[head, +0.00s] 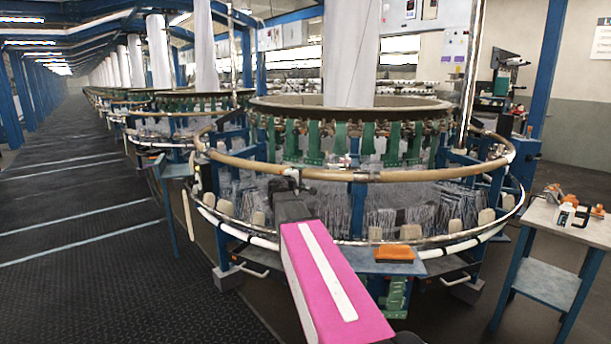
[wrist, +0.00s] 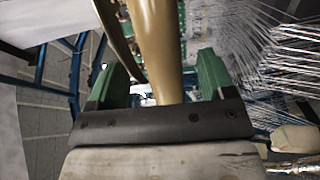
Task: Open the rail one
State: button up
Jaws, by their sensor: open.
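The nearest circular loom has a tan rail (head: 410,176) running around its front at mid height. The rail looks closed across the front, though my arm hides a short stretch left of centre. My gripper (head: 291,176) is at that stretch, and its fingers are too small to make out in the head view. In the wrist view, the two green fingers of my gripper (wrist: 160,78) are apart. The tan rail (wrist: 158,45) passes between them; I cannot tell whether either finger touches it.
A lower metal ring (head: 450,236) circles the loom below the rail, with white threads behind. An orange item (head: 394,253) sits on a small shelf at the front. A side table (head: 552,222) stands at the right. The dark aisle floor (head: 75,240) at the left is clear.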

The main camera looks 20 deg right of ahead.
aim_at(305, 175)
jog(key=shift+x, duration=2.6)
jog(key=shift+s+d, duration=0.1)
jog(key=c, duration=1.3)
jog(key=shift+o, duration=0.2)
jog(key=w+a+r+n+g, duration=0.1)
jog(key=w+a+r+n, duration=0.2)
jog(key=r, duration=1.2)
jog(key=w+r+n+g, duration=0.15)
jog(key=w+r, duration=0.35)
jog(key=r, duration=1.1)
jog(key=w+a+r+n+g, duration=0.1)
jog(key=w+a+r, duration=0.3)
jog(key=w+r, duration=0.6)
jog(key=w+a+r+n+g, duration=0.1)
jog(key=w+a+r+n, duration=0.3)
jog(key=w+r, duration=0.7)
jog(key=shift+a+r+y, duration=0.15)
jog(key=shift+a+y, duration=0.05)
jog(key=shift+y, duration=0.1)
